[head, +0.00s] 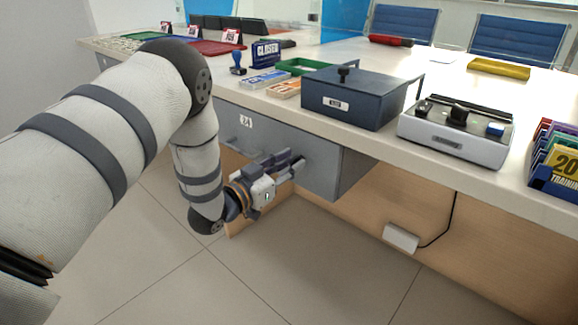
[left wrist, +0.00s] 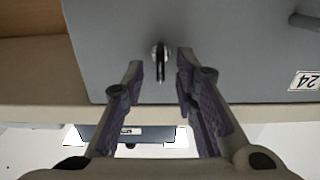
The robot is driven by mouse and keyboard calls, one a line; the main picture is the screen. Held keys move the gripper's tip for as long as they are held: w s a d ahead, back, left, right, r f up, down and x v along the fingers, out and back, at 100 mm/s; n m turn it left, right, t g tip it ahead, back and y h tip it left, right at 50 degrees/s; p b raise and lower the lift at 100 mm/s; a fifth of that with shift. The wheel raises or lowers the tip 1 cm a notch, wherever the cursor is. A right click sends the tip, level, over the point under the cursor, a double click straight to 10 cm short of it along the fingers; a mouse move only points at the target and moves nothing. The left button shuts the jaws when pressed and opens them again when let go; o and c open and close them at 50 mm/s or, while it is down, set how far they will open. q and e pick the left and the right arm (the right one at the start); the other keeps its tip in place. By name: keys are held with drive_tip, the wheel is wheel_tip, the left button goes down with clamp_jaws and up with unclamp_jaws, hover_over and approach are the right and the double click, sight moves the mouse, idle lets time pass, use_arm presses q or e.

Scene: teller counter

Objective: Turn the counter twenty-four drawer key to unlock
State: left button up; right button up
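The counter twenty-four drawer (head: 328,160) is a grey metal box under the counter top, with a "24" label (head: 246,121) on its front. In the left wrist view the drawer front (left wrist: 230,50) appears upside down, and a small key (left wrist: 161,62) sticks out of a round lock. My left gripper (head: 297,163) is at the right part of the drawer front. In the left wrist view its fingers (left wrist: 160,65) are open, one on each side of the key, with a gap on both sides. The key is hidden in the head view. My right gripper is not in view.
The counter top (head: 370,150) overhangs just above the drawer. On it stand a dark blue metal box (head: 355,100), a grey device (head: 455,132) and a card rack (head: 556,165). A drawer handle (left wrist: 305,21) shows in the left wrist view. The floor below is clear.

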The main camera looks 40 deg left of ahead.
use_arm(q)
clamp_jaws()
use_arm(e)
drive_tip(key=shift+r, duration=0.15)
use_arm(q)
drive_tip(key=m+p, duration=0.2)
drive_tip(key=m, duration=0.2)
drive_tip(key=shift+d+r+p, duration=0.1)
drive_tip(key=shift+d+p, duration=0.05)
drive_tip(key=shift+p, duration=0.2)
drive_tip(key=m+p, duration=0.1)
drive_tip(key=m, duration=0.2)
drive_tip(key=shift+d+m+p, duration=0.15)
drive_tip(key=shift+m+p, duration=0.15)
drive_tip(key=shift+m, duration=0.1)
drive_tip(key=m, duration=0.1)
drive_tip(key=m+p, duration=0.1)
drive_tip(key=m, duration=0.3)
drive_tip(key=shift+d+f, duration=0.1)
drive_tip(key=shift+f, duration=0.2)
drive_tip(key=shift+f+m+p, duration=0.2)
drive_tip(key=shift+m+p, duration=0.25)
drive_tip(key=shift+m, duration=1.95)
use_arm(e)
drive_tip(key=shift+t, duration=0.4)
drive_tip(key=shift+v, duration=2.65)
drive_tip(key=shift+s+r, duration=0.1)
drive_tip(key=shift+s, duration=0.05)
